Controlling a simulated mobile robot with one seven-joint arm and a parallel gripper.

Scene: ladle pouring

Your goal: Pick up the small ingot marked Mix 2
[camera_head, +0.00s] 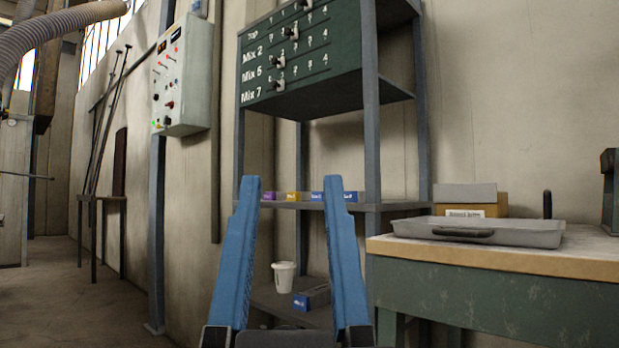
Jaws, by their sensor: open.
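My gripper (291,182) points ahead with its two blue fingers wide apart and nothing between them. Beyond it, a row of small coloured ingots sits on the middle shelf of a grey metal rack. There is a purple one (269,195), a yellow one (295,196) and a blue one (318,195), with another blue one (350,196) by the right fingertip. A further blue block (312,297) lies on the low shelf between my fingers in the picture. The markings are too small to read, so I cannot tell which is Mix 2.
A white cup (284,277) is by the low blue block. A green panel (300,62) lettered Mix 2, Mix 6 and Mix 7 fills the rack's upper part. A workbench (480,260) with a grey tray (400,228) and a cardboard box (500,205) stands right.

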